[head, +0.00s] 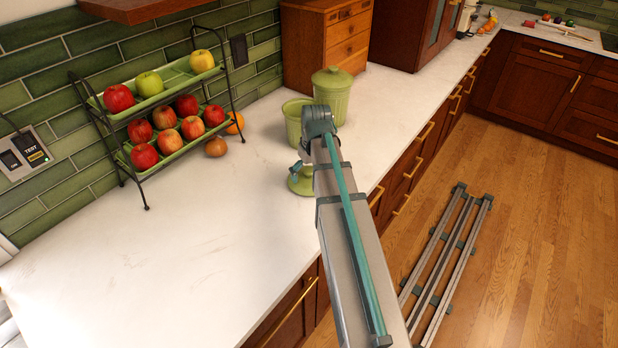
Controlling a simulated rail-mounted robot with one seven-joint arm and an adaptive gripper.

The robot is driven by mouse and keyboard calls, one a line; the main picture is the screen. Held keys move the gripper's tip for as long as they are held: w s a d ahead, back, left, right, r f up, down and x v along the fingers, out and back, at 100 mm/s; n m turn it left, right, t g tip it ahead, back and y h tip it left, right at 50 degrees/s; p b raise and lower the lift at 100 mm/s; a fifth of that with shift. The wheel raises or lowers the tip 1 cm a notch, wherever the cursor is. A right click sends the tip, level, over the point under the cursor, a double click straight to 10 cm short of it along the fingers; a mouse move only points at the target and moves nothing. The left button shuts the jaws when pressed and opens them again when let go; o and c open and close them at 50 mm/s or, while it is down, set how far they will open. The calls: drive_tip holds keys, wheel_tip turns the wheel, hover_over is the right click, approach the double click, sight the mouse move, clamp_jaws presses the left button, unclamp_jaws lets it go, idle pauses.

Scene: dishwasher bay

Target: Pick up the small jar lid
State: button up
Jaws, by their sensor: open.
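The small jar lid (303,187), round and light green, lies on the white counter in front of the open jar. My arm hides its right side. The small green jar (294,120) stands open without a lid, partly behind my arm's end joint. My gripper (296,169) is mostly hidden behind my arm; a small part of it shows right at the lid, above or against its far edge. I cannot tell whether it touches the lid. It is open.
A taller lidded green jar (333,94) stands just behind the small one. A two-tier rack of apples (131,152) stands at the left, with loose fruit (215,147) beside it. A wooden drawer box (325,45) is at the back. The front-left counter is clear.

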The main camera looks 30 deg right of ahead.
drive_tip(key=shift+s+f, duration=0.1)
drive_tip(key=shift+s, duration=0.05)
drive_tip(key=c, duration=1.7)
